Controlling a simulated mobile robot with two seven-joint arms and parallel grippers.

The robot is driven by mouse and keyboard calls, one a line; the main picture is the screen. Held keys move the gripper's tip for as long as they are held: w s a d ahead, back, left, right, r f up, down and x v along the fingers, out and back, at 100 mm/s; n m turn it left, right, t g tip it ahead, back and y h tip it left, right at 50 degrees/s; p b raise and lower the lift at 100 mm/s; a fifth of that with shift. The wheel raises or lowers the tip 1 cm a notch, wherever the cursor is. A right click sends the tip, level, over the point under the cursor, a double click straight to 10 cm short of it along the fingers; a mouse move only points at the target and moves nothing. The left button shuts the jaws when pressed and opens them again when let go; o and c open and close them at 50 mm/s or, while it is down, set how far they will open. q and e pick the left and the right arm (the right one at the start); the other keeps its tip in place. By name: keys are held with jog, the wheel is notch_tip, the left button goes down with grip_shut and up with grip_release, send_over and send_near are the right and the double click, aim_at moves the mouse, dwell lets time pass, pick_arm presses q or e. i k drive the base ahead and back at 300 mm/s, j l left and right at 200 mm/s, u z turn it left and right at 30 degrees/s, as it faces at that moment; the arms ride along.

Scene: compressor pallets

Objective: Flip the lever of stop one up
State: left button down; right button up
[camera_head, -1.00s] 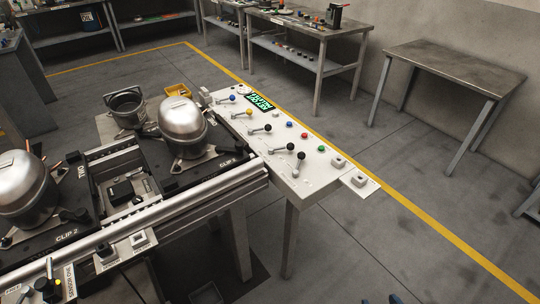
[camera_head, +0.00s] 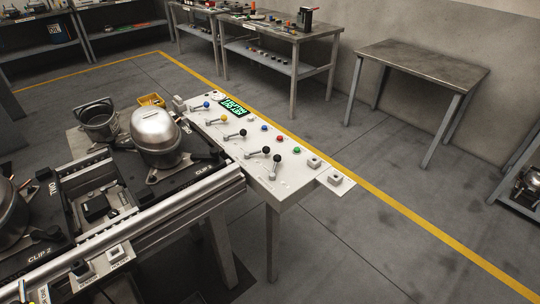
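A white control panel (camera_head: 300,188) stands at the end of the conveyor, with a row of levers along its near side. One lever has a blue knob (camera_head: 207,104) and another has a yellow knob (camera_head: 224,118). Further along are three levers with black knobs: one in the middle (camera_head: 243,132), one nearer the front (camera_head: 265,151) and one at the front end (camera_head: 277,158). The front-end lever stands at a different angle from the others. The lever labels are too small to read, so I cannot tell which is stop one. Neither gripper is in view.
Blue (camera_head: 264,128), red (camera_head: 279,138) and green (camera_head: 296,150) buttons sit beside the levers. A compressor (camera_head: 156,138) rests on the conveyor (camera_head: 140,222) to the left. The floor right of the panel is clear up to an empty table (camera_head: 420,62).

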aim_at(277, 158)
jog(key=k, duration=1.25)
jog(key=u, duration=1.4)
jog(key=i+l, duration=0.1)
jog(key=l, duration=0.3)
jog(key=i+l, duration=0.15)
jog(key=l, duration=0.3)
jog(key=i+l, duration=0.1)
jog(key=l, duration=0.3)
jog(key=i+l, duration=0.1)
jog(key=l, duration=0.35)
jog(key=i+l, duration=0.1)
jog(key=l, duration=0.3)
jog(key=i+l, duration=0.15)
jog(key=l, duration=0.3)
jog(key=i+l, duration=0.1)
jog(key=l, duration=0.3)
